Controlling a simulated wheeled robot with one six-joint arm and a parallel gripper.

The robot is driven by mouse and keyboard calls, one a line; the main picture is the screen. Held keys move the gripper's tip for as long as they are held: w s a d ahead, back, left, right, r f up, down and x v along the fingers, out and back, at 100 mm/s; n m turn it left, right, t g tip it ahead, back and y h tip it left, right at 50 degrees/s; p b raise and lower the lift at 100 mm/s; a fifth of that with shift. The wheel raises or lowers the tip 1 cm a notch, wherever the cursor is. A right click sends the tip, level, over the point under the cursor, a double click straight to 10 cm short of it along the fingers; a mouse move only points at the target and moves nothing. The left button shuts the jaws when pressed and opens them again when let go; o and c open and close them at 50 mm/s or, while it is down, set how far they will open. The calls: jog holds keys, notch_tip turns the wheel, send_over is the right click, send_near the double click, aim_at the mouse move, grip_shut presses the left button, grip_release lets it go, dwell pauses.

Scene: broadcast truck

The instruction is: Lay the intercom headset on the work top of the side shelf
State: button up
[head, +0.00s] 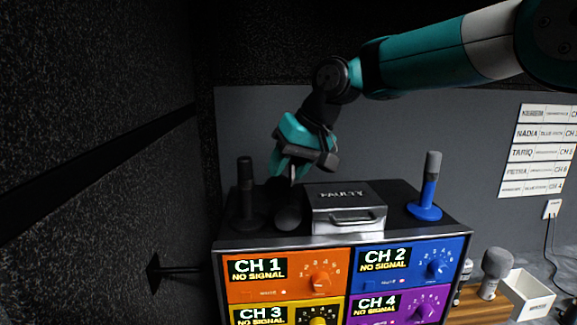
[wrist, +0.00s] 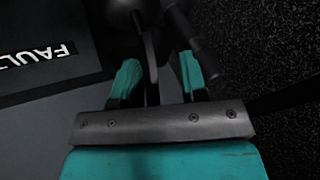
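The intercom headset (head: 288,215) appears as a dark rounded cup on top of the channel rack, left of the box marked FAULTY. My gripper (head: 290,172) is just above it, pointing down. In the wrist view, a thin dark band of the headset (wrist: 151,60) passes between the two teal fingertips, with visible gaps on both sides. My gripper is open around the band, not closed on it. A wooden surface (head: 470,313), perhaps the side shelf's work top, shows at the lower right and is partly cut off.
A black microphone (head: 245,190) stands close left of the headset. The FAULTY box (head: 347,205) stands close right, and a blue microphone (head: 427,190) stands farther right. On the wooden surface are a grey microphone (head: 494,270) and a white open box (head: 522,284). A dark wall bounds the left.

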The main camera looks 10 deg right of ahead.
jog(key=shift+r, duration=0.1)
jog(key=p+v, duration=0.2)
jog(key=v, duration=0.9)
jog(key=s+d+f+n+g+b, duration=0.1)
jog(key=s+f+b, duration=0.3)
jog(key=s+f, duration=0.8)
jog(key=s+d+f+n+g+h+b, duration=0.1)
jog(key=s+d+f+b, duration=0.2)
jog(key=s+f, duration=0.9)
jog(key=s+b, duration=0.1)
jog(key=s, duration=0.3)
jog(key=shift+s+d+f+n+g+b, duration=0.3)
jog(key=shift+d+f+b, duration=0.05)
jog(key=shift+d+b, duration=0.05)
jog(key=shift+o, duration=0.2)
